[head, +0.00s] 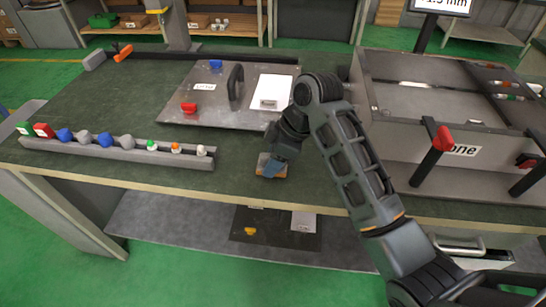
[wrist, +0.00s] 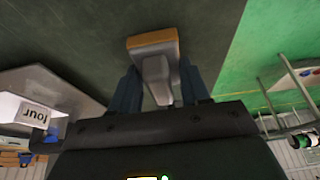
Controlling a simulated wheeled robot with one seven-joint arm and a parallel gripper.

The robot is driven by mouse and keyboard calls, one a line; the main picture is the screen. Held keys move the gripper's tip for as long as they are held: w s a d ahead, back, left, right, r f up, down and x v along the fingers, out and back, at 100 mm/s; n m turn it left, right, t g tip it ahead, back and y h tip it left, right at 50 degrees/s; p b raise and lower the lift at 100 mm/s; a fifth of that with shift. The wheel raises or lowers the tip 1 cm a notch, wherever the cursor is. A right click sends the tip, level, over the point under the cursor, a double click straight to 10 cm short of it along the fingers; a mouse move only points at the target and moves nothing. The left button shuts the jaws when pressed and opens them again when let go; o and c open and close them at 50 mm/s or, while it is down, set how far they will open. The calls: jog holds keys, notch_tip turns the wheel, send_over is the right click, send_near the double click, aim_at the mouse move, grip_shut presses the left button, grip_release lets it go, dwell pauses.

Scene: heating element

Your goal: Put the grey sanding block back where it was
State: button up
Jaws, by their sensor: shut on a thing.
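The grey sanding block (head: 264,160) has an orange-brown edge and is at my gripper (head: 273,168), near the front edge of the workbench. In the wrist view the block (wrist: 152,44) shows its orange edge, with its paler grey grip between the two dark fingers of my gripper (wrist: 160,82). The gripper is shut on it. I cannot tell whether the block touches the green bench top (head: 130,95) or hangs just above it. The fingers hide part of the block in the head view.
A grey rail (head: 85,153) with several coloured knobs lies along the front left. A metal plate (head: 180,110) with red and blue clamps, a dark handle and a white card lies behind my gripper. A large open metal box (head: 395,130) with red-handled clamps stands right. Clear bench lies left of my gripper.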

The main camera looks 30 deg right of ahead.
jog(key=o, duration=1.1)
jog(key=shift+f, duration=0.1)
jog(key=shift+p+v, duration=1.75)
jog(key=shift+v, duration=4.35)
